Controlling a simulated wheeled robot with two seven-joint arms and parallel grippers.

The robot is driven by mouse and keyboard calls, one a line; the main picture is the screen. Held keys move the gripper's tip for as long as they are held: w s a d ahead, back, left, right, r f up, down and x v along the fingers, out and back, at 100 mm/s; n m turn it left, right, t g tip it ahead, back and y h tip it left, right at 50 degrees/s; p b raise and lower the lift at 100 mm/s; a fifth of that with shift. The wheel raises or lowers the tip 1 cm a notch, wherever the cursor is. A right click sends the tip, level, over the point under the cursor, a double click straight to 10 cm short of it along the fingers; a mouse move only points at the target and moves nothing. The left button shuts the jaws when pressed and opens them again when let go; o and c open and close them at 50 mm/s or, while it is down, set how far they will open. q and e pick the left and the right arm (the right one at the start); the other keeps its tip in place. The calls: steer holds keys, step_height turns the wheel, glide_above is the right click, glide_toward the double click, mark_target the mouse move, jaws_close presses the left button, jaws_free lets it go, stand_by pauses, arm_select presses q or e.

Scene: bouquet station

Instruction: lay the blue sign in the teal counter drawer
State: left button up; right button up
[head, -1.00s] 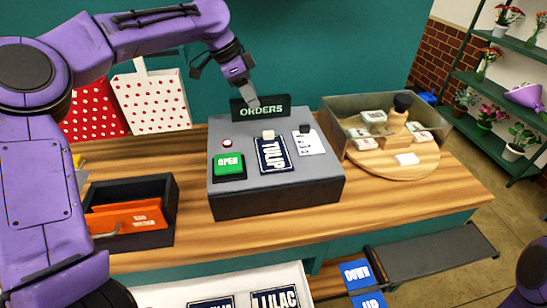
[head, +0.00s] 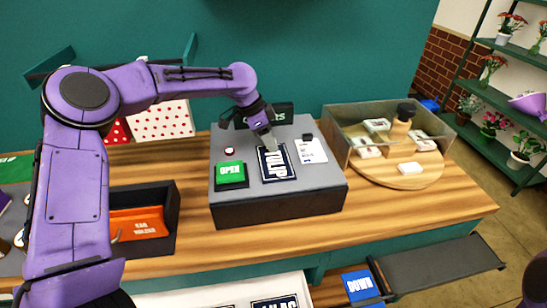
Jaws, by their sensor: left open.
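The dark blue TULIP sign (head: 277,167) with a white border lies on the sloped grey face of the ORDERS board (head: 232,196). My left gripper (head: 269,140) is open at the sign's top edge; it hides the white peg there, and I cannot tell if it touches the sign. The teal counter's drawer (head: 215,292) is pulled out at the bottom of the head view, with a white inside. A blue LILAC sign (head: 276,305) and part of another sign lie in it, cut off by the picture edge. My right gripper is out of view.
A green OPEN block (head: 230,171) and a white card (head: 310,151) are beside the sign. A black box with orange envelopes (head: 138,222) stands left. A glass-sided case (head: 345,143) with a round wooden board stands right. Blue UP/DOWN buttons (head: 359,285) are below.

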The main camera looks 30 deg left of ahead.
arm_select(q)
steer(key=shift+s, duration=0.1)
jaws_close()
steer(key=shift+r, duration=0.1)
